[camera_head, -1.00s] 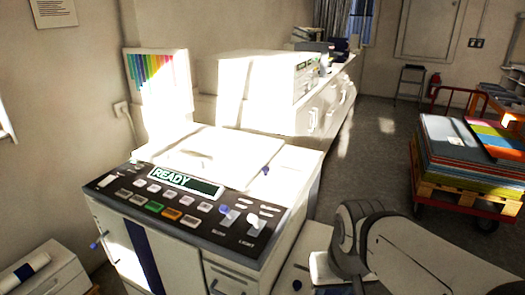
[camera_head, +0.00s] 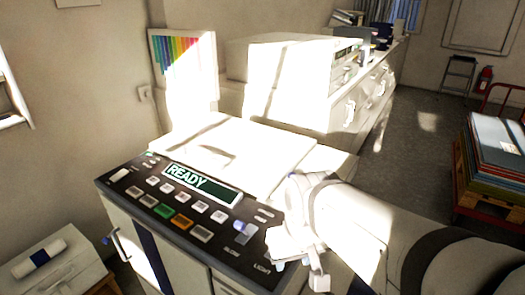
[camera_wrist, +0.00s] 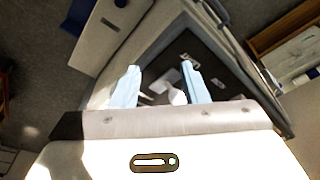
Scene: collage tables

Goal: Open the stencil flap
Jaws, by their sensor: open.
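The cream duplicator has a dark control panel (camera_head: 180,205) with a lit READY display (camera_head: 202,184) and several buttons. A white lid-like flap (camera_head: 270,150) lies flat on its top behind the panel. I cannot tell for sure that this is the stencil flap. My gripper (camera_head: 297,266) hangs over the panel's right end, hiding part of it. In the wrist view its two pale blue fingers (camera_wrist: 160,85) are apart, with the dark panel (camera_wrist: 210,85) and a whitish lever or knob (camera_wrist: 178,97) seen between them. Nothing is held.
A long cabinet run (camera_head: 365,95) stands behind. A colour chart (camera_head: 185,60) is at the back left. A white box with a roll (camera_head: 45,262) is at lower left. A pallet cart with stacked sheets (camera_head: 495,160) is at right. Open floor (camera_head: 425,125) lies between.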

